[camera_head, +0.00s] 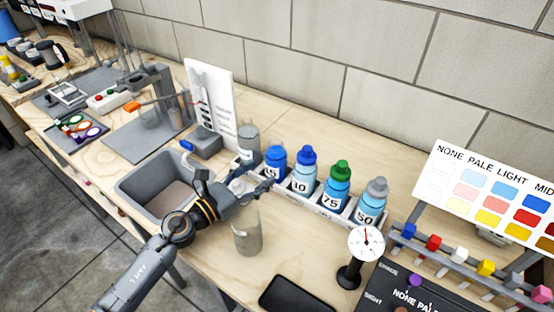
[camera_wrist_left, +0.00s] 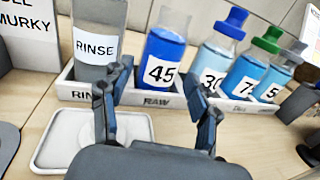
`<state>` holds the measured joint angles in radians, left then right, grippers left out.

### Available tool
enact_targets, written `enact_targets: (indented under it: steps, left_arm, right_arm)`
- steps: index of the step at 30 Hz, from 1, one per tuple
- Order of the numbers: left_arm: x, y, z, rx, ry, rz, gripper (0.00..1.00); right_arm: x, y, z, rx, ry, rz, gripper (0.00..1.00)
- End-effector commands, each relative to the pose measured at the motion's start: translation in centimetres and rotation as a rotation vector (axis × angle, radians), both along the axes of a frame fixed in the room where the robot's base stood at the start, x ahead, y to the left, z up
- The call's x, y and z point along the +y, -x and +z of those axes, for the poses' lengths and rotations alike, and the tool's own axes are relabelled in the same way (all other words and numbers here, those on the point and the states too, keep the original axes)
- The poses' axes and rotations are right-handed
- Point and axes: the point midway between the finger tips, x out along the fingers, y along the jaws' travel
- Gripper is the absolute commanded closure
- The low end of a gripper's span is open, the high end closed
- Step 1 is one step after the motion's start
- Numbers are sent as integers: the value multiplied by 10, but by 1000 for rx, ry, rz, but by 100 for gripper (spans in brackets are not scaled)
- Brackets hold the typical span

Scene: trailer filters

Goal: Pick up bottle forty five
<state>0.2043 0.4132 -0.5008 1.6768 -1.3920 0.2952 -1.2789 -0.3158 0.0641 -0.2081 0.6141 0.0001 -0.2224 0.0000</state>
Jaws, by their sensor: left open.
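Bottle forty five (camera_head: 275,158) is a dark blue bottle with a white "45" label. It stands upright in a white rack (camera_head: 325,214), and it also shows in the left wrist view (camera_wrist_left: 165,50). My left gripper (camera_head: 262,180) is open and empty, in front of that bottle and the rack. In the left wrist view, the fingers of my left gripper (camera_wrist_left: 158,80) are spread apart, with bottle forty five beyond the gap between them. I see no finger around the bottle. My right gripper is not in view.
A grey rinse bottle (camera_wrist_left: 97,40) stands left of bottle forty five. Lighter blue bottles, labelled "75" (camera_head: 336,186) and "50" (camera_head: 371,203) among them, stand to its right. A grey beaker (camera_head: 247,235), a dial gauge (camera_head: 365,243) and a sink (camera_head: 160,185) are nearby.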

Motion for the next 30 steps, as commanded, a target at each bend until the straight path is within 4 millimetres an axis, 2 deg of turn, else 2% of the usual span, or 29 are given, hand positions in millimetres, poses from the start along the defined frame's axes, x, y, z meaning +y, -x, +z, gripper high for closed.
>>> enact_targets:
  steps: [10, 16, 24, 25, 26, 30]
  left_arm:
    - [-26, -23, 3, 0, 3, 0, 39]
    - [-44, -42, 1, 1, 2, 1, 39]
    - [-47, -44, 0, 1, 1, 0, 39]
    - [-47, -44, 0, 1, 1, 0, 41]
    - [-47, -44, 0, 1, 1, 0, 47]
    - [-47, -44, 0, 1, 1, 0, 76]
  right_arm:
    - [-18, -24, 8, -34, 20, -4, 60]
    - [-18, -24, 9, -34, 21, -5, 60]
    - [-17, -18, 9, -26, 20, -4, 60]
    - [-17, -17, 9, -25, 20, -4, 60]
    - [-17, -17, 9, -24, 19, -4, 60]
    - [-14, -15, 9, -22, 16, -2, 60]
